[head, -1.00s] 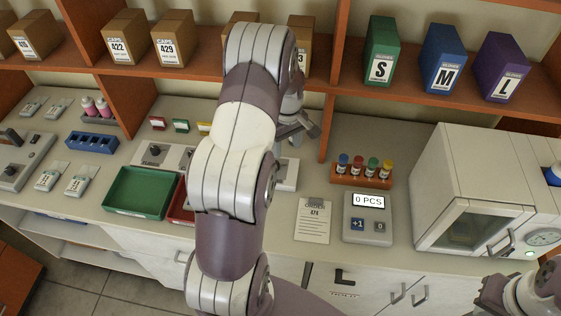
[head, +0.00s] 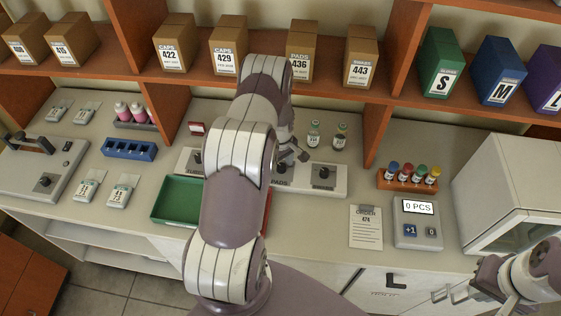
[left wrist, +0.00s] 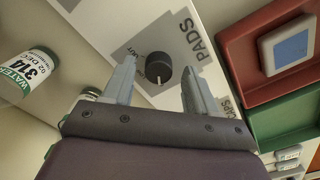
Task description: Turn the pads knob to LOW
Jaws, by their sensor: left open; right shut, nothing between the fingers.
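The pads knob (left wrist: 159,67) is a round black dial with a white pointer line, on a grey square of a white panel lettered PADS. In the left wrist view my left gripper (left wrist: 157,82) is open, with one finger on each side of the knob; I cannot tell whether they touch it. In the head view my left gripper (head: 292,153) is over the white knob panel (head: 332,180), and my arm hides part of the panel. PADS lettering shows just below the gripper. My right gripper (head: 482,280) is at the lower right, shut and empty.
Two vials (head: 326,135) stand behind the panel. A green tray (head: 177,200) lies front left, with a red tray (left wrist: 285,55) beside it. A counter (head: 415,220), an order sheet (head: 366,227) and a vial rack (head: 408,180) are to the right.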

